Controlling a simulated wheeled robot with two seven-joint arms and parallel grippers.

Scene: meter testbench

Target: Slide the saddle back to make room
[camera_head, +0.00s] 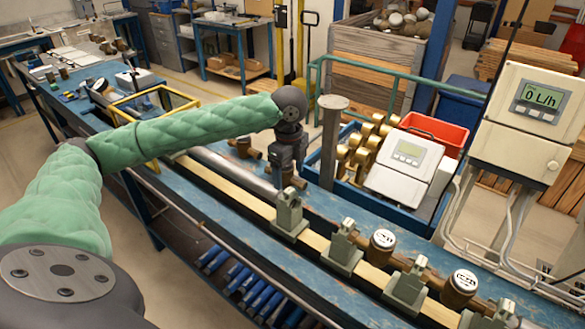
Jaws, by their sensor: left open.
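Several grey-green saddles stand in a row along the bench rail (247,205). The leftmost saddle (289,217) is apart from the others; a second saddle (343,249) and a third saddle (409,287) stand further right, with another cut by the bottom right edge. Brass meters with white dials, one meter (382,247) and another meter (459,291), sit between saddles. My left gripper (287,181) is open, pointing down just behind and above the leftmost saddle. A brownish piece shows by its fingertips; I cannot tell whether they touch it. My right gripper is not in view.
A grey post (329,142) stands just right of my left gripper. Behind it are a blue tray of brass parts (362,147), a white display unit (403,165) and a red bin (434,131). A flow readout box (532,110) reads 0 L/h. The rail left of the leftmost saddle looks clear.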

